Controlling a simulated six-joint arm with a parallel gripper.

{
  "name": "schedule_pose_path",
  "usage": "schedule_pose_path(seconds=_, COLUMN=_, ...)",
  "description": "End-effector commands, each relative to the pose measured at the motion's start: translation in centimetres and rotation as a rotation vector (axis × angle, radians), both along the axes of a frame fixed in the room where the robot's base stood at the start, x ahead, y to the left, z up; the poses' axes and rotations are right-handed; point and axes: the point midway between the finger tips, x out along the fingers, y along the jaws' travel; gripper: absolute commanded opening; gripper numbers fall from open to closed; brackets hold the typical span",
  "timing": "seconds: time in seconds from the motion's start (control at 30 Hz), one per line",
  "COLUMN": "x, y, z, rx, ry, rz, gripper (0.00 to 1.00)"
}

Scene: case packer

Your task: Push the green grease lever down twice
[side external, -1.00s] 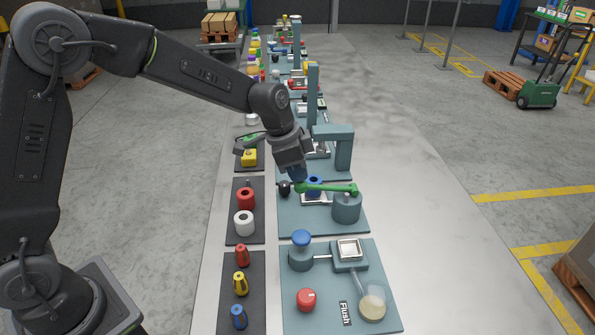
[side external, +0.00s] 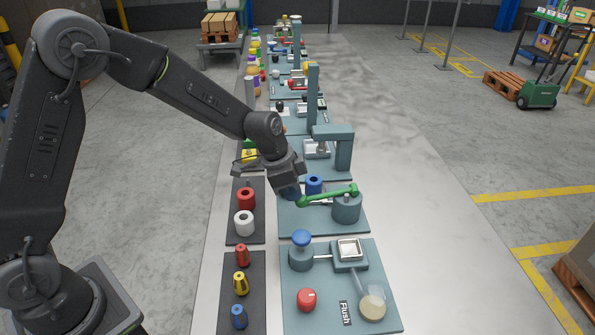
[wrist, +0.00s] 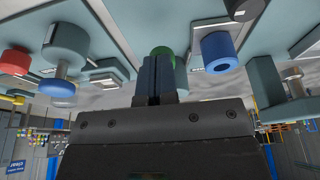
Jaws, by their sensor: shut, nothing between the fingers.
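The green grease lever (side external: 328,195) is hinged on a round grey-blue post (side external: 346,208) at its right. It slopes down toward its left, free end. The exact contact is hidden.
A blue ring-shaped part (side external: 314,185) stands just behind the lever. Nearer stands a plate with a blue knob (side external: 301,238) and a red button (side external: 306,299). The bench at right is clear.

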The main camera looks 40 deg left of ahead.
Motion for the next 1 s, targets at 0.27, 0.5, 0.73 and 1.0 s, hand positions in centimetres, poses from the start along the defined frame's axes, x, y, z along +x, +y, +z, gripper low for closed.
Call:
schedule_pose_path(seconds=0.27, x=-0.4, y=0.3, z=-0.1, rx=0.005, ry=0.010, rz=-0.001, gripper=0.00)
schedule_pose_path(seconds=0.5, x=-1.2, y=1.3, z=4.2, rx=0.001, ry=-0.001, rz=0.001, gripper=0.00)
schedule_pose_path(seconds=0.73, x=-3.5, y=3.5, z=8.4, rx=0.001, ry=-0.002, rz=0.003, gripper=0.00)
schedule_pose_path(seconds=1.0, x=-5.1, y=5.0, z=11.3, rx=0.001, ry=-0.001, rz=0.000, gripper=0.00)
